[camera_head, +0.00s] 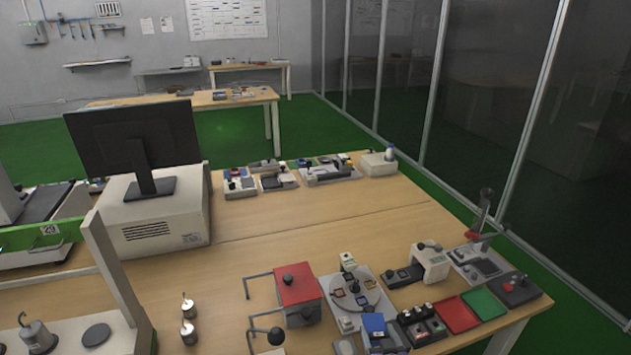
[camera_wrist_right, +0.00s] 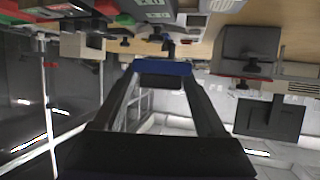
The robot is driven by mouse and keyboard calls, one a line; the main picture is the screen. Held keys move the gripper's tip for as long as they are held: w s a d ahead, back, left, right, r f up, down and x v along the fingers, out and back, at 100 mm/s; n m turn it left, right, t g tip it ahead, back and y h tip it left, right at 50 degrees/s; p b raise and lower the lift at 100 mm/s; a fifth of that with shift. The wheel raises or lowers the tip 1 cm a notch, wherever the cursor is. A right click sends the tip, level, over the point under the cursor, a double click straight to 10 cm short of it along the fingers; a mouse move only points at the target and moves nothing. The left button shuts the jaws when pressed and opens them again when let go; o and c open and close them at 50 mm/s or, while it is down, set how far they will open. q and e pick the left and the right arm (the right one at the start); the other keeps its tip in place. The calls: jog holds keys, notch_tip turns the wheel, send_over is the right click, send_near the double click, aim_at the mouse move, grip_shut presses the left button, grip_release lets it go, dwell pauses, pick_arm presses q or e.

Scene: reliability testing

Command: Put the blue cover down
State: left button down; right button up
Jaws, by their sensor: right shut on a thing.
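The blue cover shows in the right wrist view as a blue bar (camera_wrist_right: 162,67) with a dark underside, between the tips of my right gripper (camera_wrist_right: 162,76). The gripper's two long dark fingers are shut on it. That view is upside down, with the table at the top. In the head view, a small blue block (camera_head: 374,323) at the bottom, right of centre, looks like the same cover. Whether it touches anything below cannot be told. My left gripper is in neither view.
Left of the blue block are a red box (camera_head: 298,285) with a black knob and a disc fixture (camera_head: 355,291). Right are small black-based devices (camera_head: 421,325), a red tray (camera_head: 456,314) and a green tray (camera_head: 484,304). The table's middle (camera_head: 310,233) is clear; a monitor (camera_head: 133,137) stands behind left.

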jog(key=shift+w+d+r, duration=0.1)
jog(key=shift+d+r, duration=0.15)
jog(key=shift+d, duration=0.55)
jog(key=shift+d+f, duration=0.15)
jog(key=shift+d, duration=0.1)
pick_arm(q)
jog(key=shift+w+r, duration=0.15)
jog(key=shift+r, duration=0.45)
pick_arm(e)
jog(key=shift+s+a, duration=0.1)
jog(key=shift+s, duration=0.1)
